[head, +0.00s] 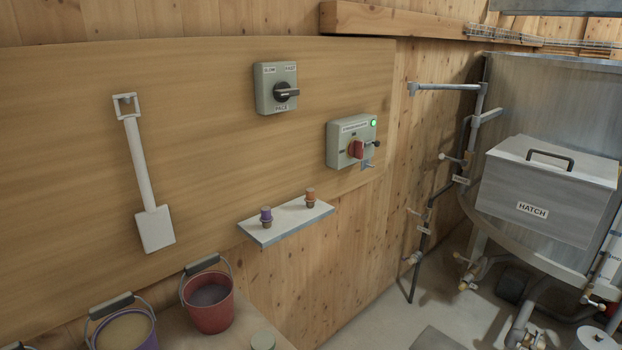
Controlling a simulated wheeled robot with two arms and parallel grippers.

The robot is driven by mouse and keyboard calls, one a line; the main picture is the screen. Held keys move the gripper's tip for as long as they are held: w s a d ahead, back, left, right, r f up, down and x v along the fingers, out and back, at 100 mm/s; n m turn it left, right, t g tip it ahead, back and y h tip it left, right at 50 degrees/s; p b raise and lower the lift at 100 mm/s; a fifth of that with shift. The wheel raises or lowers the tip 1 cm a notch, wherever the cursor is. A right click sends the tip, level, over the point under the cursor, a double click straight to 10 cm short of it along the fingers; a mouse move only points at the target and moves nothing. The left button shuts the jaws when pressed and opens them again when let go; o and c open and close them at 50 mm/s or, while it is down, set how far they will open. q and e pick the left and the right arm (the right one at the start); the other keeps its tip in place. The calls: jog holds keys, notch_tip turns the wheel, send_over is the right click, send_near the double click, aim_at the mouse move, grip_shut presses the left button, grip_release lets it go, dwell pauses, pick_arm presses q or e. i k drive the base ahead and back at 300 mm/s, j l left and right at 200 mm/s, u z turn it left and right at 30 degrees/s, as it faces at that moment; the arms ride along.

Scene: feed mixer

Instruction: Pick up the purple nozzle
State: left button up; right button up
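The purple nozzle (266,214) stands upright on a small white wall shelf (285,222), toward the shelf's left part. It has a purple upper part and a brownish lower part. An orange nozzle (310,196) stands on the same shelf, to the right of the purple one and a little apart from it. Neither of my grippers shows in the head view. Nothing hides the purple nozzle.
A red bucket (209,307) and a purple bucket (124,330) stand on a surface below left. A white shovel (147,185) hangs left of the shelf. Two switch boxes (276,88) (350,141) are above it. The hatch mixer (546,190) stands right.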

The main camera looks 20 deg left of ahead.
aim_at(266, 218)
jog(key=l+u, duration=0.1)
jog(key=u, duration=0.3)
jog(key=i+l+u, duration=0.1)
jog(key=u, duration=0.35)
jog(key=l+u, duration=0.1)
jog(key=u, duration=0.3)
